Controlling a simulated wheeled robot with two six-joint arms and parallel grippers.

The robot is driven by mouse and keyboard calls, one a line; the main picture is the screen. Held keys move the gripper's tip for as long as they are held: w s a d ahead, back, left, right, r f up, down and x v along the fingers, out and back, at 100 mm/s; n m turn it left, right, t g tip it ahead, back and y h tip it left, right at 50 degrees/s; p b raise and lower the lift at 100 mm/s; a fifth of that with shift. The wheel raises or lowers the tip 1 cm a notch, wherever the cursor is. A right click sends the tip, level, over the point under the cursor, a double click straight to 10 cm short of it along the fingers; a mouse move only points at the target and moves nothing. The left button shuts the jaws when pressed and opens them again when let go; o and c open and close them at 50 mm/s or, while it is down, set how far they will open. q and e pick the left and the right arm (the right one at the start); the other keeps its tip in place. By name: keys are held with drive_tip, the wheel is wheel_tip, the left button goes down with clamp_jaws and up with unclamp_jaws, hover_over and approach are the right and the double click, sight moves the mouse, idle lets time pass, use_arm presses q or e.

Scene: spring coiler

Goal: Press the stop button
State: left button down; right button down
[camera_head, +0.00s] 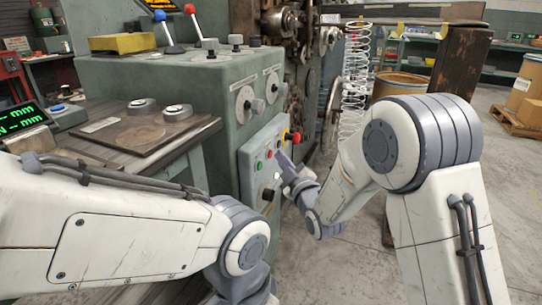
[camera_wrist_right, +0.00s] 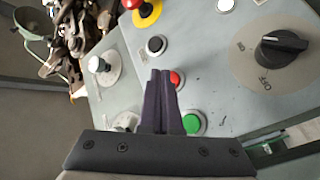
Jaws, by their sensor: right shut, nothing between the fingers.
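The grey-green control panel (camera_head: 252,190) on the machine carries a row of buttons. A small red button (camera_head: 269,154) sits between a green one (camera_head: 259,166) and a black one. In the right wrist view the red button (camera_wrist_right: 177,79) shows just right of the fingertips, partly covered by them. A larger red mushroom button (camera_wrist_right: 131,3) on a yellow base lies farther up. No label reading stop is legible. My right gripper (camera_head: 284,158) is shut and empty, with its dark purple fingers (camera_wrist_right: 160,74) over the panel. I cannot tell whether they touch it. My left gripper is out of view.
A black rotary knob (camera_wrist_right: 281,47) on a round plate is right of the buttons in the wrist view. A white knob (camera_wrist_right: 97,64) is to their left. A spring coil (camera_head: 356,75) hangs behind my right arm. The floor (camera_head: 335,270) between my arms is clear.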

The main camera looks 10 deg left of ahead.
drive_tip(key=shift+d, duration=0.2)
drive_tip(key=shift+s+d, duration=0.1)
drive_tip(key=d, duration=0.1)
drive_tip(key=s+d, duration=0.1)
drive_tip(key=d, duration=0.1)
drive_tip(key=d+b, duration=0.1)
drive_tip(key=shift+s+d, duration=0.25)
drive_tip(key=shift+d, duration=0.05)
idle(0.7)
